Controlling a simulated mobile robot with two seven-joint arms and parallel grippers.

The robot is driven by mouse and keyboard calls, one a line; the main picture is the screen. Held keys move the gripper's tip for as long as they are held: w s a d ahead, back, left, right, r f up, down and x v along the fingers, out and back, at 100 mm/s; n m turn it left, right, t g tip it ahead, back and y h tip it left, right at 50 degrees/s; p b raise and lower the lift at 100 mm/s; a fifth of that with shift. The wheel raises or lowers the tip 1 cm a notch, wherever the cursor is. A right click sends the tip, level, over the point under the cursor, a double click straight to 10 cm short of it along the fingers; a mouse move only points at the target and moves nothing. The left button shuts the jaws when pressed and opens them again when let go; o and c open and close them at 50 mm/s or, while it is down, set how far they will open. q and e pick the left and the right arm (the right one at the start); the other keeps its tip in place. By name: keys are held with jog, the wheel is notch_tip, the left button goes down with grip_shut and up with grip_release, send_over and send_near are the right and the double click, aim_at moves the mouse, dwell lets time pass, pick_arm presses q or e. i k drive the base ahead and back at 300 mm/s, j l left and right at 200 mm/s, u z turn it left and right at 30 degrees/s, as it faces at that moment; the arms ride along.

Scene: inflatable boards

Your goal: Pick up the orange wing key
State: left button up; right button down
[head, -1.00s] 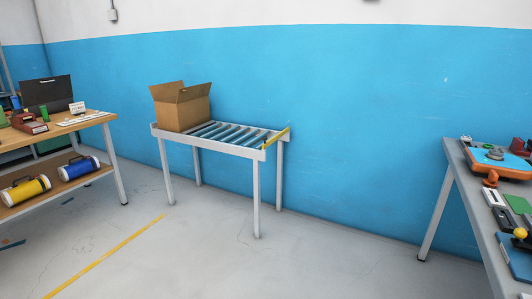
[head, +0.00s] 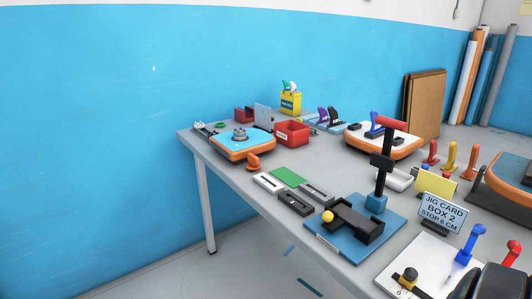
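A small orange piece (head: 253,162) stands on the grey workbench (head: 227,172), just in front of an orange-edged blue board (head: 236,143). Its shape is too small to make out well, so I cannot tell surely that it is the wing key.
A blue press fixture (head: 400,215) with a tall black post and red handle stands mid-bench. A sign (head: 443,212) reads "JIG CARD BOX 2 STOP 6 CM". A red bin (head: 292,132) and white-topped board (head: 390,145) stand behind. Floor left of the bench looks clear.

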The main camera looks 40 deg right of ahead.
aim_at(254, 165)
jog(key=i+z, duration=0.1)
jog(key=i, duration=0.85)
jog(key=i+z, duration=0.15)
jog(key=i, duration=0.8)
jog(key=i+j+z, duration=0.1)
jog(key=i, duration=0.85)
jog(key=i+u, duration=0.1)
jog(key=u, duration=0.4)
jog(key=i+u, duration=0.1)
jog(key=u, duration=0.35)
jog(key=l+u, duration=0.15)
jog(key=u, duration=5.5)
jog(key=k+l, duration=0.05)
